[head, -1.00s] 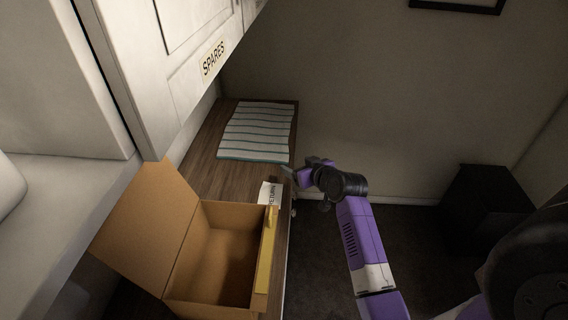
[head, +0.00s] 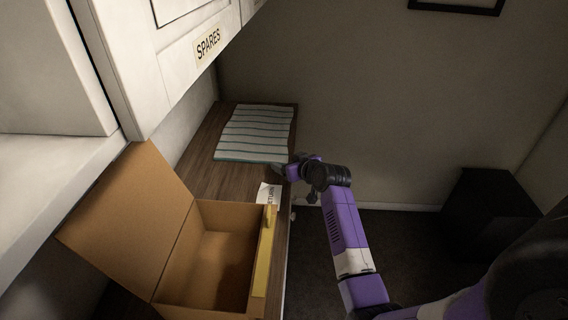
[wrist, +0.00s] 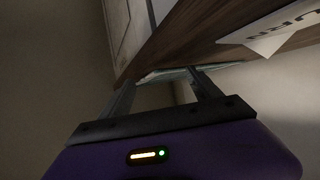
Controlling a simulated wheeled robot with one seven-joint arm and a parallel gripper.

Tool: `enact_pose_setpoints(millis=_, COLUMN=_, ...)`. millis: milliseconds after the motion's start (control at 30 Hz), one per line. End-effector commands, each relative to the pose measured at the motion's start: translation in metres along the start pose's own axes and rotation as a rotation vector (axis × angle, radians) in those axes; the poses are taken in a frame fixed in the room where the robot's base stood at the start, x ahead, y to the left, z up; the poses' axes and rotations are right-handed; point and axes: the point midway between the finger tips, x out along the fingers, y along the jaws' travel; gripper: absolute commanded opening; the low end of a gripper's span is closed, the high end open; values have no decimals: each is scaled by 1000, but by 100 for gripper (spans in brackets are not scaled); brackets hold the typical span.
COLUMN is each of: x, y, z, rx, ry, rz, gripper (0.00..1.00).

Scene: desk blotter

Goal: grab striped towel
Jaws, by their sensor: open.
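The striped towel (head: 254,133), white with thin dark and teal stripes, lies flat at the far end of the wooden desk top. In the wrist view the towel (wrist: 170,75) shows as a thin pale strip beyond the fingers, at the desk edge. My gripper (head: 281,170) is at the right edge of the desk, just in front of the towel's near right corner. In the wrist view my gripper (wrist: 165,82) is open, with its two fingers apart and nothing between them. I cannot tell whether a finger touches the desk.
An open cardboard box (head: 219,250) stands at the near end, with a yellow strip (head: 263,262) along its right side. A white printed card (head: 268,195) lies between box and towel. A cabinet labelled SPARES (head: 208,41) overhangs the left. A black box-shaped object (head: 485,215) stands right.

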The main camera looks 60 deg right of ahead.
Motion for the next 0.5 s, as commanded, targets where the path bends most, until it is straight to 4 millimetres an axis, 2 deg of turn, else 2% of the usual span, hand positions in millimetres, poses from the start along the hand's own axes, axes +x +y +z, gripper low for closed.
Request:
enact_pose_setpoints(millis=200, x=3, y=0, z=1, rx=0, ry=1, rz=0, gripper=73)
enact_pose_setpoints(millis=500, x=2, y=0, z=0, rx=0, ry=0, rz=0, gripper=43)
